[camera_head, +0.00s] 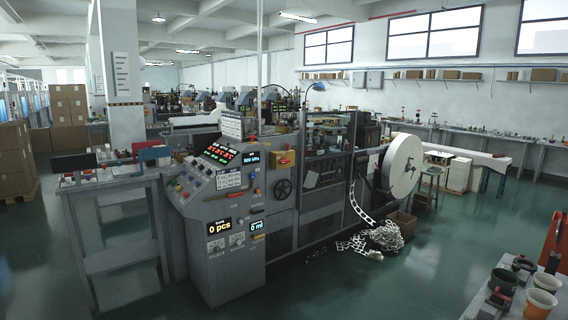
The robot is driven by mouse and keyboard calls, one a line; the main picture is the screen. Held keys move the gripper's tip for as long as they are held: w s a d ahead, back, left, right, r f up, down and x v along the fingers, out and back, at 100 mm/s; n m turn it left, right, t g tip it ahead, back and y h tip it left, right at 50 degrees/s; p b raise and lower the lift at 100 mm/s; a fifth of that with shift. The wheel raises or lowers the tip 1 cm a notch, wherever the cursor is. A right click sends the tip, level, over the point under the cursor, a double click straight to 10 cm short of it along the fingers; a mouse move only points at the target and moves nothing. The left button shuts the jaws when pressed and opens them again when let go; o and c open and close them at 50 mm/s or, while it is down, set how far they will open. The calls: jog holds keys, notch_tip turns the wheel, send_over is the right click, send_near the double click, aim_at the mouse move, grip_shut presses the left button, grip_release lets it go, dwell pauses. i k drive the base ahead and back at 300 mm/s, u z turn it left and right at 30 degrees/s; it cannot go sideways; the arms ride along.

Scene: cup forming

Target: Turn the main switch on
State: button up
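The grey forming machine (325,180) stands in the middle of the view, some distance away. Its slanted control console (222,165) faces me, with red and green lit digits and several small buttons and knobs. A yellow box with a small red part (284,158) is on the machine's front, right of the console. It looks like a main switch, but its setting is too small to read. Lower displays read "0 pcs" (219,226) and "0 ml" (257,226). My gripper is not in view.
A grey bench (108,182) stands left of the console. A large white paper roll (402,166) and a scrap heap (377,238) are at the machine's right. A table with cups (541,303) is at the lower right. The green floor (430,275) in front is clear.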

aim_at(283, 160)
jog(key=z, duration=0.05)
jog(key=i, duration=4.5)
jog(key=z, duration=2.15)
jog(key=i, duration=1.3)
